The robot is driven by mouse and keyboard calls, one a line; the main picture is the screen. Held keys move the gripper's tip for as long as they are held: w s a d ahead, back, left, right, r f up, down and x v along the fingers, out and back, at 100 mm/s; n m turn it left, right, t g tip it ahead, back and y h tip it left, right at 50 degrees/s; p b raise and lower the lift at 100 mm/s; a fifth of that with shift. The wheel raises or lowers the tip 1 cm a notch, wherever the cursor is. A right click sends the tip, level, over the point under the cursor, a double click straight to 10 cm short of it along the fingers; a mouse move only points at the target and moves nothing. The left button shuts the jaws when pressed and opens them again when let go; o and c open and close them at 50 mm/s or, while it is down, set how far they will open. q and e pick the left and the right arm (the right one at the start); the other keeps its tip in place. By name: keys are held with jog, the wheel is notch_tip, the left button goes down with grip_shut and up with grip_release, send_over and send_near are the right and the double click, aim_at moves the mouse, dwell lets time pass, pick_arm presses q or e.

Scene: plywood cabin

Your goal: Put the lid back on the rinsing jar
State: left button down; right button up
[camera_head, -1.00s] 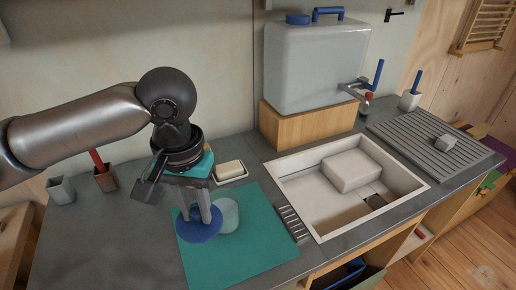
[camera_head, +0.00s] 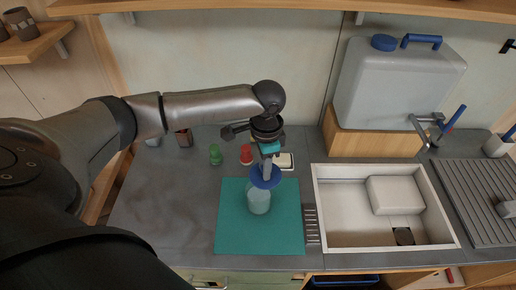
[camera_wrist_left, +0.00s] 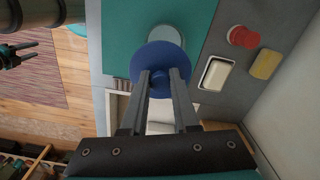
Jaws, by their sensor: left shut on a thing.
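The rinsing jar (camera_head: 259,203), a pale translucent cylinder, stands on the teal mat (camera_head: 230,226). My left gripper (camera_head: 265,172) is shut on the blue round lid (camera_head: 263,183). In the head view the lid overlaps the jar's top and looks tilted. In the left wrist view the gripper's fingertips (camera_wrist_left: 158,76) pinch the lid's knob. There the lid (camera_wrist_left: 160,60) hides part of the jar (camera_wrist_left: 162,36), and I cannot tell whether they touch. A dark gripper, likely my right one (camera_wrist_left: 18,53), shows at the left edge there; its jaws are unclear.
A soap dish (camera_head: 291,161), a red-topped item (camera_head: 246,154) and a green item (camera_head: 215,155) stand behind the mat. The sink (camera_head: 340,236) with a white tub (camera_head: 396,194) is to the right. The water container (camera_head: 395,90) is behind it. The counter left of the mat is clear.

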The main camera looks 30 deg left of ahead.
aim_at(258, 173)
pick_arm(q)
jog(key=shift+s+a+m+p, duration=0.15)
jog(key=shift+a+m+p, duration=0.35)
jog(key=shift+a+p, duration=0.15)
jog(key=shift+a+f, duration=0.25)
jog(key=shift+f+b, duration=0.6)
jog(key=shift+b, duration=0.2)
notch_tip(258, 173, down, 3)
jog(key=b, duration=0.4)
jog(key=shift+f+b, duration=0.35)
jog(key=shift+f, duration=0.7)
pick_arm(e)
jog(key=f, duration=0.2)
jog(key=d+f, duration=0.1)
jog(key=f, duration=0.1)
jog(key=shift+w, duration=0.2)
pick_arm(q)
jog(key=shift+p, duration=1)
pick_arm(e)
jog(key=shift+a+r, duration=0.1)
jog(key=shift+r, duration=0.9)
pick_arm(q)
jog(key=shift+f+p, duration=0.15)
jog(key=shift+p, duration=0.2)
pick_arm(e)
jog(key=shift+r, duration=0.35)
pick_arm(q)
jog(key=shift+p, duration=0.45)
pick_arm(e)
jog(key=shift+r, duration=0.45)
